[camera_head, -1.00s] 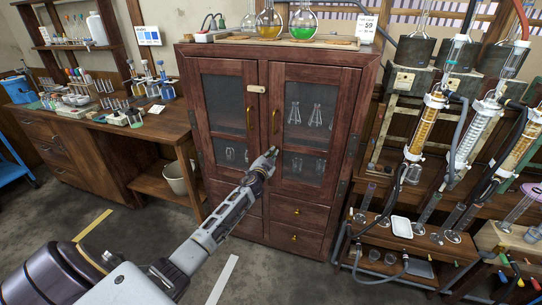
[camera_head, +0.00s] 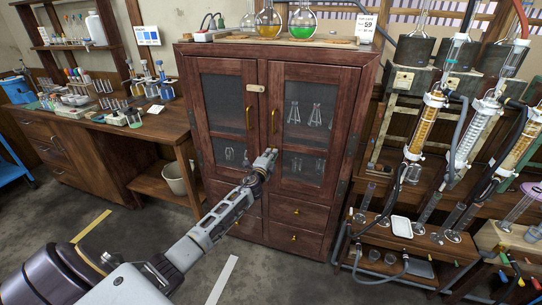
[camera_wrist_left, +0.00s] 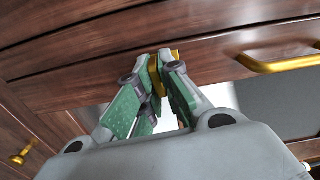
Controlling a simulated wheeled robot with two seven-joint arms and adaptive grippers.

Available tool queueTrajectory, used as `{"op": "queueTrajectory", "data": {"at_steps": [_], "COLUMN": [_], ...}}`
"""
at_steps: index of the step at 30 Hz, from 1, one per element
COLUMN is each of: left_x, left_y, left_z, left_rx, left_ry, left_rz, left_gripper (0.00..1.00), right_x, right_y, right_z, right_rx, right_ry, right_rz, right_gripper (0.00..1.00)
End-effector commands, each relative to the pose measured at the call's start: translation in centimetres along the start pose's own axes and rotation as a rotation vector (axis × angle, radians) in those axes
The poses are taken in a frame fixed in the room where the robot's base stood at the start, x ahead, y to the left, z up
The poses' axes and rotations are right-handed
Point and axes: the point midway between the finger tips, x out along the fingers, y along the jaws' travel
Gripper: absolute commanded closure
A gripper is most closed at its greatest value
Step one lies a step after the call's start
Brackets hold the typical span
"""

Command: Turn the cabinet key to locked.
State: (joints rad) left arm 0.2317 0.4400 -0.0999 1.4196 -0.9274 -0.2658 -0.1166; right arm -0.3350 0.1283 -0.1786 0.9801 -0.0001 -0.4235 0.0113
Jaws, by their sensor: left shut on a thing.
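The wooden cabinet (camera_head: 235,56) stands in the middle of the head view with both glass doors shut. My left gripper (camera_head: 266,157) is at the cabinet front, low between the two doors. In the left wrist view, the left gripper (camera_wrist_left: 160,75) is shut on a small brass piece, the key (camera_wrist_left: 154,62), at the wooden door frame. The fingers cover most of the key, so its exact angle is hard to tell. My right gripper is in neither view.
Brass door handles (camera_head: 273,122) are above the gripper, and drawers with brass knobs (camera_head: 295,211) are below. Flasks (camera_head: 303,24) stand on the cabinet top. Glass columns (camera_head: 422,127) stand at the right. A workbench (camera_head: 150,128) is at the left.

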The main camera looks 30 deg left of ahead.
Motion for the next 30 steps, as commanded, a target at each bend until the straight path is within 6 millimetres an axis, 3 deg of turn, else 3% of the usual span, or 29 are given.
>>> {"op": "queueTrajectory", "data": {"at_steps": [20, 21, 25, 30], "left_x": [-0.03, -0.03, -0.03, -0.01], "left_y": [0.18, 0.18, 0.16, 0.11], "left_z": [-0.08, -0.08, -0.06, -0.04], "left_rx": [0.091, 0.091, 0.091, 0.090], "left_ry": [0.001, 0.001, 0.001, 0.000], "left_rz": [0.002, 0.002, 0.001, 0.001], "left_gripper": [1.00, 0.90, 0.73, 0.71], "right_x": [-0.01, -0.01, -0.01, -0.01], "right_y": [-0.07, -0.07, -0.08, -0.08], "right_z": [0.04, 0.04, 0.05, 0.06], "right_rx": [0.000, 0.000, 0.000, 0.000], "right_ry": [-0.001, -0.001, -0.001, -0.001], "right_rz": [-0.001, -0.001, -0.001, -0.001], "right_gripper": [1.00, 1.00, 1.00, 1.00]}}
